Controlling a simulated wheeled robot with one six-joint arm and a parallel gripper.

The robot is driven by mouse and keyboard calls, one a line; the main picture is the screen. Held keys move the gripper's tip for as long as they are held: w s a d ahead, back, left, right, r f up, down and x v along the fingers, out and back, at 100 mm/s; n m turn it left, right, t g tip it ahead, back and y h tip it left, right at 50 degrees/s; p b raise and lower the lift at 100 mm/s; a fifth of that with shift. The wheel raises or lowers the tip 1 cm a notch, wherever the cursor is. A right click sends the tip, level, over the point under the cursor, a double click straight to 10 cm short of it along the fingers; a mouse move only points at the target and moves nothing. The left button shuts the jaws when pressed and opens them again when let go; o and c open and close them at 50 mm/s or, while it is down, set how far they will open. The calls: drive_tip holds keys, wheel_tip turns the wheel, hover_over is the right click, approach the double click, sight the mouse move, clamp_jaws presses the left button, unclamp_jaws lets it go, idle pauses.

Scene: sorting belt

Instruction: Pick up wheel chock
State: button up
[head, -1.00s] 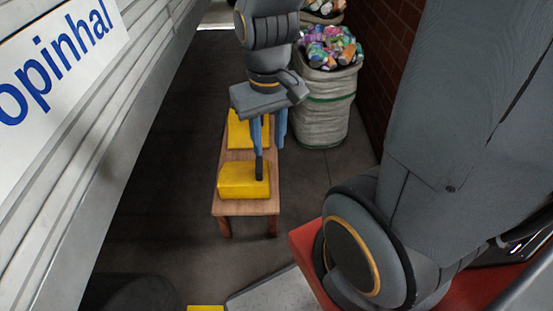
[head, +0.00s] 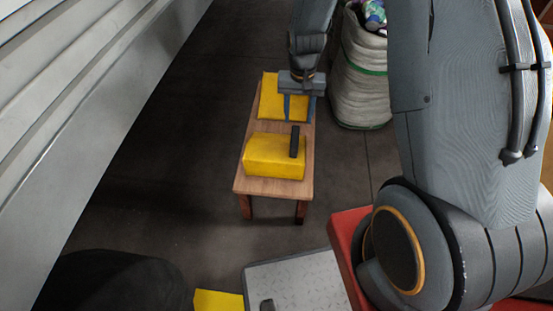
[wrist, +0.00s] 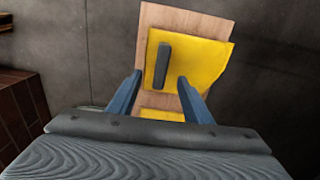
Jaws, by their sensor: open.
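The wheel chock (head: 268,157) is a yellow block with a dark handle on top, on the near part of a small wooden bench (head: 270,187). In the wrist view the chock (wrist: 207,62) lies beyond and between my fingers, with its dark handle (wrist: 162,65) running roughly along the viewing direction. My gripper (head: 299,119) is open and empty, with blue fingers. In the head view it appears behind the chock's handle, in front of a second yellow piece (head: 270,95) on the bench's far part. How high the fingertips are above the bench is unclear.
A pale sack (head: 362,85) with a green band stands right of the bench's far end. A large grey slatted side (head: 100,70) runs along the left. A yellow piece (head: 218,300) shows at the bottom edge.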

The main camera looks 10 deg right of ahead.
hover_over(295, 135)
wheel_tip(295, 135, down, 5)
drive_tip(key=shift+r+b, duration=0.1)
drive_tip(key=shift+b, duration=0.35)
drive_tip(key=shift+f+b, duration=0.4)
drive_tip(key=shift+f, duration=3.15)
drive_tip(key=shift+s+f, duration=0.1)
drive_tip(key=shift+f, duration=0.15)
clamp_jaws()
drive_tip(key=shift+r, duration=0.1)
